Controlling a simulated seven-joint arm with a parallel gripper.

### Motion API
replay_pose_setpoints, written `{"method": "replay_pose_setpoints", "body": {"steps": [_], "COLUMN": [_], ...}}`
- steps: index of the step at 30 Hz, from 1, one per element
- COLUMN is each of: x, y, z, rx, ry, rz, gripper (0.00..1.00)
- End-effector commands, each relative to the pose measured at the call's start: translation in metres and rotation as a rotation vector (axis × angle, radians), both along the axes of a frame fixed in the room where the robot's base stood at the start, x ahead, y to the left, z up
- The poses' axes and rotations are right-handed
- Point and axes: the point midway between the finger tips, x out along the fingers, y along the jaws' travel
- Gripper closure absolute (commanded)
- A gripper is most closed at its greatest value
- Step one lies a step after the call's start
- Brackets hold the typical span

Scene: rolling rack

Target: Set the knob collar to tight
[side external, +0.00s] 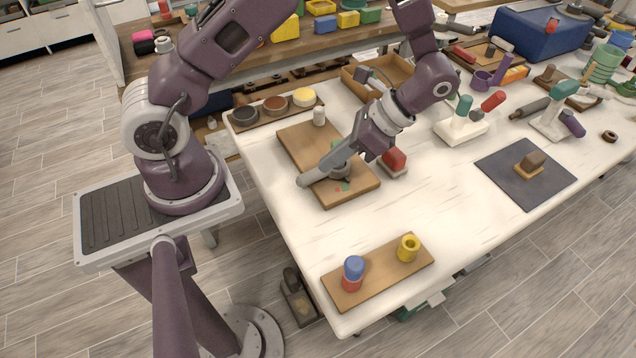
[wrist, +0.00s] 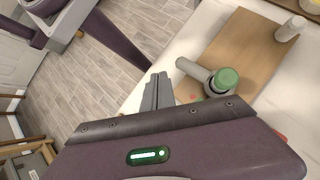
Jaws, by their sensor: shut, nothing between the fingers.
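The knob collar (side external: 342,171) is a round grey piece on a wooden board (side external: 356,196), with a grey lever (side external: 306,181) pointing to the left. A green knob top (wrist: 226,79) rises from it in the wrist view, where the lever (wrist: 194,70) points up and left. Small red and green marks show on the board beside the collar. My gripper (side external: 325,165) is low over the board and partly hides the collar. In the wrist view its fingers (wrist: 157,82) are together and empty, left of the lever's end; contact cannot be told.
A white peg (side external: 319,116) stands on the board's far part. A red block (side external: 394,159) is close to the right of my gripper. A strip with blue and yellow pieces (side external: 378,273) lies at the front. The tabletop between is clear.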

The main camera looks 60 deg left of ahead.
Motion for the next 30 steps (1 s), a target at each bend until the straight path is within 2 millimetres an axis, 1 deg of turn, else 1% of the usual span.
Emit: {"method": "replay_pose_setpoints", "body": {"steps": [1, 3, 6, 9, 11, 12, 13, 15, 18, 20, 23, 30], "x": [-0.001, -0.003, -0.004, -0.005, -0.006, -0.007, -0.006, -0.006, -0.006, -0.006, -0.008, -0.012], "y": [-0.017, -0.036, -0.062, -0.085, -0.097, -0.101, -0.098, -0.098, -0.097, -0.093, -0.080, -0.034], "z": [-0.001, 0.001, 0.005, 0.011, 0.014, 0.011, -0.003, -0.022, -0.036, -0.039, -0.047, -0.074], "rx": [0.048, 0.128, 0.239, 0.334, 0.378, 0.398, 0.396, 0.392, 0.390, 0.389, 0.389, 0.387], "ry": [0.021, 0.044, 0.054, 0.047, 0.038, 0.036, 0.042, 0.041, 0.038, 0.038, 0.040, 0.042], "rz": [-0.138, -0.322, -0.550, -0.722, -0.803, -0.832, -0.822, -0.818, -0.816, -0.815, -0.814, -0.812], "gripper": [1.00, 1.00, 1.00, 1.00, 1.00, 1.00, 1.00, 1.00, 1.00, 1.00, 1.00, 1.00]}}
